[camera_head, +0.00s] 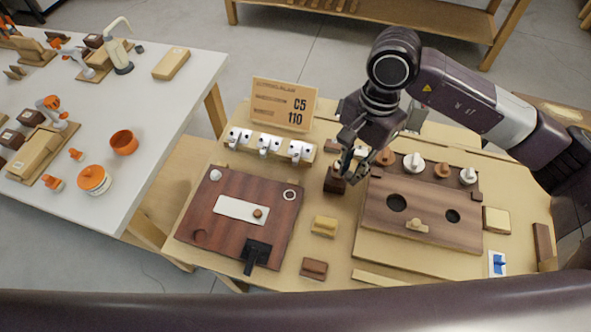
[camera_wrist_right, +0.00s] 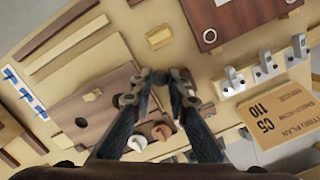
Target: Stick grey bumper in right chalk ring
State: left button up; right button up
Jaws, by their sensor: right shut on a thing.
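The reddish-brown panel (camera_head: 235,228) lies on the bench at left of centre. My right gripper (camera_head: 346,172) is to the right of the ring, just above a dark brown block (camera_head: 335,182). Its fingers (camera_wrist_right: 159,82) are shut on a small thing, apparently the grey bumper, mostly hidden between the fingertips. My left gripper is not in view.
A row of white-and-metal fittings (camera_head: 268,146) and an upright sign (camera_head: 283,105) stand behind the panel. A brown board (camera_head: 430,219) with holes and knobs lies at right. A yellow block (camera_head: 324,226) sits between the boards. A white table (camera_head: 165,110) stands at left.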

jog(key=w+a+f+m+t+p, duration=0.1)
jog(key=w+a+f+m, duration=0.25)
jog(key=a+m, duration=0.4)
jog(key=m+t+p, duration=0.1)
jog(key=m, duration=1)
send_over(290, 196)
notch_tip(290, 196, down, 5)
jog(key=shift+d+f+b, duration=0.1)
jog(key=shift+f+b, duration=1.3)
jog(key=shift+f, duration=1.2)
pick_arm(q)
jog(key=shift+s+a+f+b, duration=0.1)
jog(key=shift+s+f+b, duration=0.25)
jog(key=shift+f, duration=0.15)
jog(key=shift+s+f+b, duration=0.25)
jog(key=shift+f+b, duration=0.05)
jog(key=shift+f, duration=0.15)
pick_arm(e)
jog(key=shift+f, duration=0.7)
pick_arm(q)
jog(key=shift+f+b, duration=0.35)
pick_arm(e)
grip_shut()
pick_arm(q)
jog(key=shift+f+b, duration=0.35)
pick_arm(e)
jog(key=shift+f, duration=0.35)
